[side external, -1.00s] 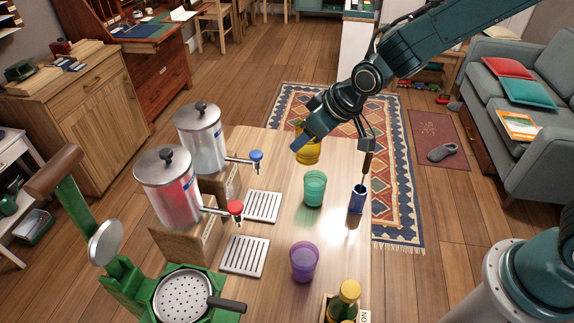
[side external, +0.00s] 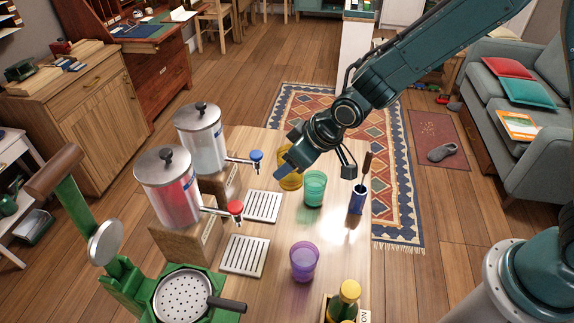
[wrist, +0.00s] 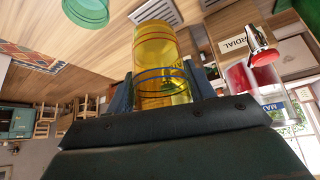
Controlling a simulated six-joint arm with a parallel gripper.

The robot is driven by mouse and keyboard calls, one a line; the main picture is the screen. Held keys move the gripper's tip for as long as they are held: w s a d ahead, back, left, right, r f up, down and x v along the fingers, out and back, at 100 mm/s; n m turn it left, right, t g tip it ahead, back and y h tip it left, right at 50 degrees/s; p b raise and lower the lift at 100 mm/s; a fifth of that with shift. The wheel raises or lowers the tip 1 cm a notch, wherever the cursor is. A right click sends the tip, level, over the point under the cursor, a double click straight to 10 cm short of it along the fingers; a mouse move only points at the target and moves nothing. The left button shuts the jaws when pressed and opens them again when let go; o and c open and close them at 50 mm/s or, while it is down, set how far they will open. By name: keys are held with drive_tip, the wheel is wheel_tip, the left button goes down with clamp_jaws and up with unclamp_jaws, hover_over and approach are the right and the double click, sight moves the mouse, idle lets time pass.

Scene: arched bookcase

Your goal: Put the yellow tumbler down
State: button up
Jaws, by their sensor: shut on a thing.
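The yellow tumbler (side external: 291,181) is in my gripper (side external: 283,167), low at the table's far part, left of and behind the green tumbler (side external: 314,187). My gripper covers part of it in the side view. In the wrist view the yellow tumbler (wrist: 157,50), see-through with blue and red rings, sits between the fingers of my gripper (wrist: 165,88). I cannot tell whether its base touches the wooden table (side external: 275,285). The green tumbler also shows at the upper left of the wrist view (wrist: 87,10).
A purple tumbler (side external: 304,261) stands nearer the front. A blue holder (side external: 357,200) with a brown-handled tool stands right of the green tumbler. Two dispensers with a blue tap (side external: 256,156) and a red tap (side external: 235,207) stand at left, with slotted drip trays (side external: 263,206) beside them.

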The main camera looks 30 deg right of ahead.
wheel_tip(320, 180, down, 10)
drive_tip(key=shift+f, duration=0.15)
idle(0.3)
drive_tip(key=shift+f, duration=1.9)
drive_tip(key=shift+f, duration=0.1)
drive_tip(key=o, duration=1.1)
drive_tip(key=shift+c, duration=0.2)
drive_tip(key=shift+s+d+r, duration=0.1)
drive_tip(key=shift+s+r, duration=0.05)
drive_tip(key=shift+r, duration=0.35)
drive_tip(key=v, duration=1.1)
